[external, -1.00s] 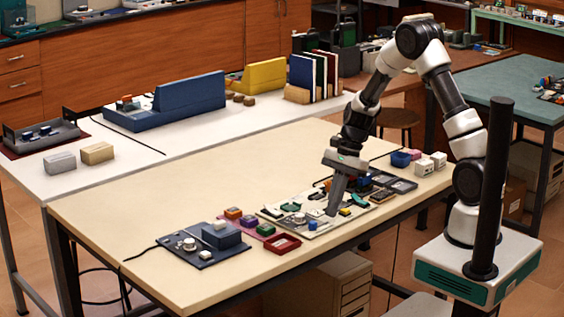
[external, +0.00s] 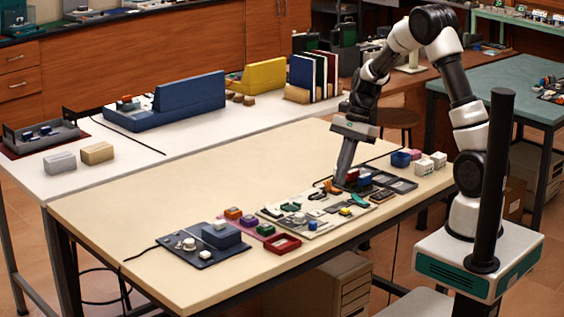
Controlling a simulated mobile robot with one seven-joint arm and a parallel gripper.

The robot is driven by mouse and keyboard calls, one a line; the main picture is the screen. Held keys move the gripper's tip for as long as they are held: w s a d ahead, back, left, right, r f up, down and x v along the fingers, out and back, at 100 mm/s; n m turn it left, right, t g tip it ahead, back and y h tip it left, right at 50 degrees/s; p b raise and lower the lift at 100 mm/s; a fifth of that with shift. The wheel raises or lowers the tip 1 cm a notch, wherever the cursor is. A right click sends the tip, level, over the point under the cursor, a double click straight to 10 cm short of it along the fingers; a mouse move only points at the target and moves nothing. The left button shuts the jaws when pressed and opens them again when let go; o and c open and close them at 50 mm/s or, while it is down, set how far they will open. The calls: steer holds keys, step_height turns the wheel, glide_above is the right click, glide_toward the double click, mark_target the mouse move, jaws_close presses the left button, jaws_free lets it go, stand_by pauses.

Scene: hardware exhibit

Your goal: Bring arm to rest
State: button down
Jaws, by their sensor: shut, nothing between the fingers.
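My gripper (external: 341,183) points down over the right part of the cream table (external: 200,170). It is shut and holds nothing. Its tip is just behind the board of small parts (external: 325,222), close to an orange piece and the dark trays. I cannot tell whether the tip touches anything. My arm is bent, with its elbow high above the table's right end and its base at the right.
A dark blue board (external: 185,255) and a red tray (external: 282,244) lie at the table's front. The table's left and back are clear.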

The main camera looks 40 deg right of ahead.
steer(key=shift+r, duration=0.1)
steer(key=s+r+n+t+h, duration=0.4)
steer(key=s+r+n+t, duration=0.2)
steer(key=s+r+n, duration=1.25)
step_height(320, 180, up, 12)
steer(key=p, duration=1.3)
steer(key=shift+s, duration=0.4)
steer(key=shift+d+m, duration=0.1)
steer(key=shift+m, duration=0.15)
step_height(320, 180, down, 28)
steer(key=b, duration=2.8)
steer(key=shift+f, duration=0.15)
